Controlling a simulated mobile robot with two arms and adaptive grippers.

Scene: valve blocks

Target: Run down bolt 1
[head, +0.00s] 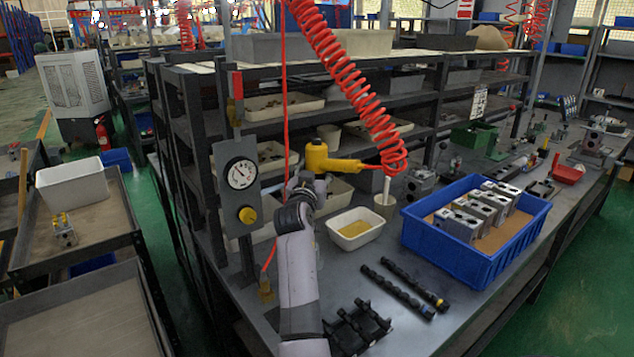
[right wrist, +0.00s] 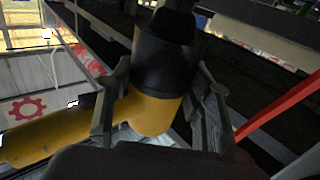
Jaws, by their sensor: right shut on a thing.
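My right gripper (head: 308,183) is raised above the workbench, at the end of my arm. It is shut on a yellow and black power driver (head: 320,158), which hangs at the end of a red coiled hose. In the right wrist view, the two fingers of my right gripper (right wrist: 160,78) clasp the sides of the driver's body (right wrist: 155,110). The driver's yellow part points right in the head view. Several grey valve blocks (head: 478,209) sit in a blue bin (head: 470,262) on the bench. I cannot make out bolt 1. My left gripper is not in view.
A cream tray (head: 356,228) with yellowish contents and a small cup (head: 384,204) stand near the driver. Two black bars (head: 405,288) and a black fixture (head: 357,326) lie in front. The red hose (head: 345,85) hangs close by. A gauge panel (head: 238,183) stands left.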

